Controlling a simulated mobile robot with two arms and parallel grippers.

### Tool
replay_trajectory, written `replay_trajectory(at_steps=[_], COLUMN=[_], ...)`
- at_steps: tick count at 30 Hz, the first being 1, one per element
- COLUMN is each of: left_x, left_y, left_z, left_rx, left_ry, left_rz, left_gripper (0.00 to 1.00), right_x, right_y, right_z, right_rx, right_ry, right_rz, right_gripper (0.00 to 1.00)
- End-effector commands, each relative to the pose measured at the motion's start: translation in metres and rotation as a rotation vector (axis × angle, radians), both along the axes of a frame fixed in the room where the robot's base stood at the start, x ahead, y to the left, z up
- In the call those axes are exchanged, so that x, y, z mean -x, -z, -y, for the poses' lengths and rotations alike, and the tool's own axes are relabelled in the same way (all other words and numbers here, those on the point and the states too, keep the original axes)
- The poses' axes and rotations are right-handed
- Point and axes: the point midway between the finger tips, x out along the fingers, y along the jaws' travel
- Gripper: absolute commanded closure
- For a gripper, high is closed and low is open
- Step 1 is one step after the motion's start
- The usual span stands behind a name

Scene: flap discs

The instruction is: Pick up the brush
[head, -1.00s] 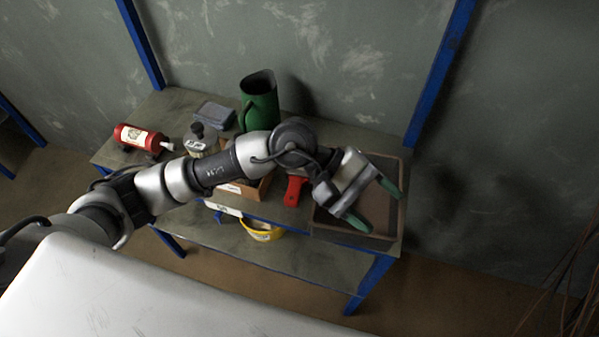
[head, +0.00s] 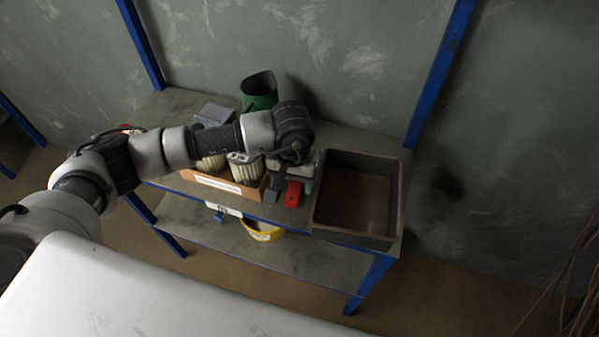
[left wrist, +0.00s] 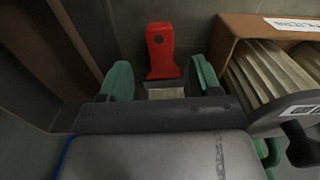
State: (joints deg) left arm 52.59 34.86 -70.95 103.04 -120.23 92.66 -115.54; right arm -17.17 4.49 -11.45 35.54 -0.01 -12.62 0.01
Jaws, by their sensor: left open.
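The brush (head: 292,194) has a red handle and lies on the bench top between a cardboard box and a brown tray. In the head view the left gripper (head: 291,172) is over the brush's far end and partly hidden by my own arm. My right gripper is not in view.
The cardboard box (head: 222,187) with pleated discs stands close on the left in the head view. The empty brown tray (head: 329,222) stands close on the right. A green jug (head: 259,92) is behind. A yellow bucket (head: 262,231) sits on the lower shelf.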

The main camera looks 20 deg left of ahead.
Motion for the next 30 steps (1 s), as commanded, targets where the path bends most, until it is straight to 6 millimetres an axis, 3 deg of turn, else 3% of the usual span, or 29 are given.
replay_trajectory(at_steps=[9,17,28,30], left_x=[0.002,0.002,0.001,0.001], left_y=[0.043,0.047,0.047,0.047], left_z=[0.0,-0.001,-0.001,-0.001], left_rx=[0.002,0.001,0.002,0.002], left_ry=[-0.002,0.0,-0.001,-0.001], left_rz=[-0.003,-0.001,-0.001,-0.001], left_gripper=[0.36,0.36,0.9,0.9], right_x=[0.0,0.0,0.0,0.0], right_y=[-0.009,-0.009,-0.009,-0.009], right_z=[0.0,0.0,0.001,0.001], right_rx=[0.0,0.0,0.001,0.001], right_ry=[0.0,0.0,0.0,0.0], right_rz=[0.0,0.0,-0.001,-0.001], right_gripper=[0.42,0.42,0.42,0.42])
